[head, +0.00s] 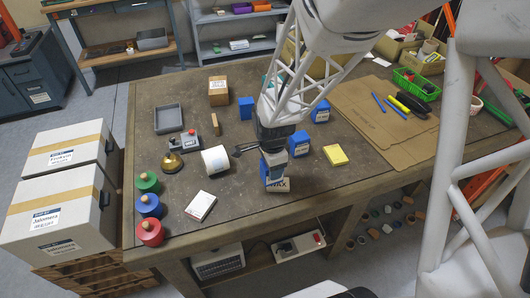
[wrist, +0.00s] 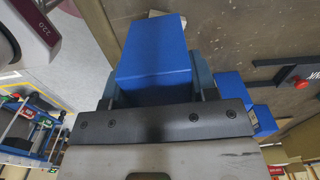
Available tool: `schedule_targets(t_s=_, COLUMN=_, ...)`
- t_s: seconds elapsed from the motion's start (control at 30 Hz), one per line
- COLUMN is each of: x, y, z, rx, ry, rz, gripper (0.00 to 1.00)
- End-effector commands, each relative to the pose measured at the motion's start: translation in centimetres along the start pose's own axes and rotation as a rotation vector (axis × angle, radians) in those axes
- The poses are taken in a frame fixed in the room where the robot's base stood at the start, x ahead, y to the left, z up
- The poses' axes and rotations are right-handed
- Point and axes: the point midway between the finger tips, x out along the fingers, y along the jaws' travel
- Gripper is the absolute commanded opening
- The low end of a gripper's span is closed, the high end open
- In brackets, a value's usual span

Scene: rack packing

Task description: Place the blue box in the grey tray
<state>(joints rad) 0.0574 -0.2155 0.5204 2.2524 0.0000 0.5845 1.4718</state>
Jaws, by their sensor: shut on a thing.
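My gripper (head: 272,164) is shut on a blue box (wrist: 155,55), which fills the space between the fingers in the wrist view. In the head view the gripper is near the front edge of the table, and the held box is mostly hidden by the fingers. A piece marked "WAX" (head: 279,185) shows just below the fingers; I cannot tell whether it touches the held box. The grey tray (head: 157,131) lies at the back left of the table, empty, well to the left of my gripper.
Other blue boxes (head: 246,107) (head: 320,113) (head: 299,144) stand behind and right of the gripper. A yellow box (head: 335,155) lies right.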

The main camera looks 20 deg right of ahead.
Motion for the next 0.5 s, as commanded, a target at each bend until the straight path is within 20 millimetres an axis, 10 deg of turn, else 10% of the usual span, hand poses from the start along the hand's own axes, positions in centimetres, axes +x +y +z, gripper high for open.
schedule_targets(t_s=0.5, x=-0.4, y=-1.7, z=0.3, rx=0.001, ry=0.0, rz=-0.002, gripper=0.26)
